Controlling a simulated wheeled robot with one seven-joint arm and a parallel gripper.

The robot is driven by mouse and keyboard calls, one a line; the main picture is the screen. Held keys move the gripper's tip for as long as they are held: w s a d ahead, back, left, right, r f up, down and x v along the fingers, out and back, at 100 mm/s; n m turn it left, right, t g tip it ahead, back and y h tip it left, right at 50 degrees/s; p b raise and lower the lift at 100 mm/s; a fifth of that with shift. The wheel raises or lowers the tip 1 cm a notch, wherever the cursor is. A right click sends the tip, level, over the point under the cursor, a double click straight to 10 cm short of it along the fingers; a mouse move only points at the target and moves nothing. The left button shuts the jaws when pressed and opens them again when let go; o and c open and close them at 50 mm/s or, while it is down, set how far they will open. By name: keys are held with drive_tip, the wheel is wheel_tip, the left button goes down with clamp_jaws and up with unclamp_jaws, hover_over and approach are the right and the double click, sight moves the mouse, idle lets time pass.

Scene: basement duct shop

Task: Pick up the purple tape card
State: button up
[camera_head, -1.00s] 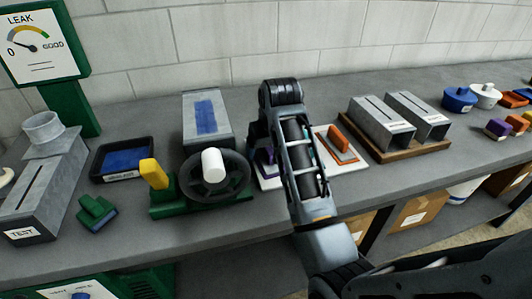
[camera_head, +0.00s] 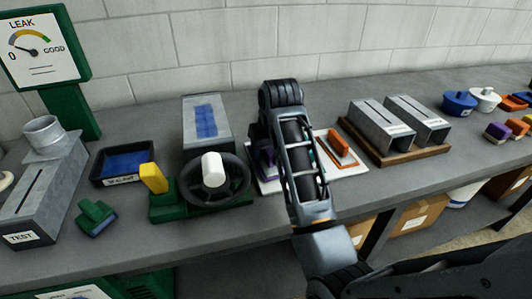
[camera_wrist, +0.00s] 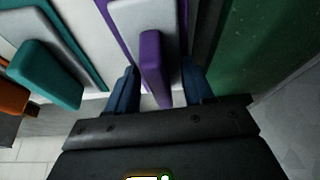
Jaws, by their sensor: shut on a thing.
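The purple tape card (camera_wrist: 151,62) shows in the wrist view, with a purple upright grip on a pale plate with purple edges. My gripper (camera_wrist: 160,88) has its two dark blue fingers on either side of that grip and is shut on it. In the head view only a bit of the purple card (camera_head: 266,160) shows, at the left of my arm, over the white board (camera_head: 270,187). My arm hides the fingers there. I cannot tell whether the card touches the board.
A teal card (camera_wrist: 45,72) lies left of the purple one in the wrist view. An orange card (camera_head: 341,144) sits on the board's right. A green stand with a dark handwheel (camera_head: 240,188) is close at left. Grey ducts (camera_head: 417,117) on a wooden base stand at right.

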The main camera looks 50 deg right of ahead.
drive_tip(key=shift+r, duration=0.5)
wheel_tip(320, 180, up, 3)
drive_tip(key=shift+d+f, duration=0.1)
drive_tip(key=shift+d, duration=0.05)
drive_tip(key=shift+s+d+r+p, duration=0.6)
drive_tip(key=shift+s+d+r, duration=0.5)
drive_tip(key=shift+s, duration=0.45)
drive_tip(key=shift+s+d+r+p, duration=0.6)
drive_tip(key=shift+s+d+r, duration=0.55)
drive_tip(key=shift+s, duration=0.45)
drive_tip(key=shift+s+d+r+p, duration=0.6)
drive_tip(key=shift+s+d+r, duration=0.5)
drive_tip(key=shift+s, duration=0.45)
